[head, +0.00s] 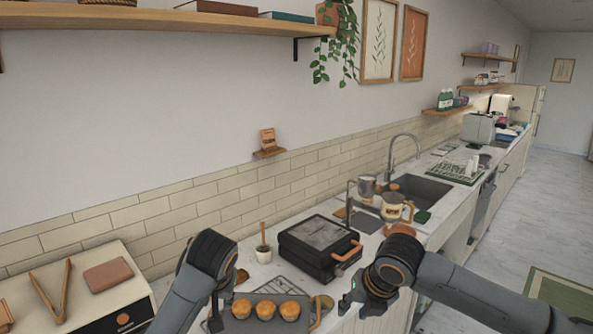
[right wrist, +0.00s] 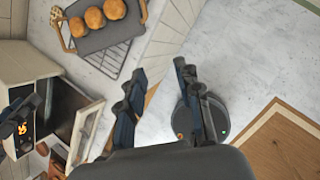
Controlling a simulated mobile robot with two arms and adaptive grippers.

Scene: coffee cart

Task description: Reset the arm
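My right gripper (head: 350,301) hangs in front of the counter edge, to the right of the dark tray. In the right wrist view its two fingers (right wrist: 160,70) are apart with only pale floor between them, so it is open and empty. My left arm comes in from the bottom left of the head view and bends down beside the tray. Its gripper (head: 215,318) is low at the tray's left end, mostly hidden by the arm, and its fingers cannot be made out.
The dark tray (head: 246,325) holds three buns (head: 266,310). Behind it stand a black press grill (head: 318,248) and a small pot (head: 263,254). A mug (head: 394,208) and sink (head: 424,190) lie further right. An oven (head: 130,322) is at the left.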

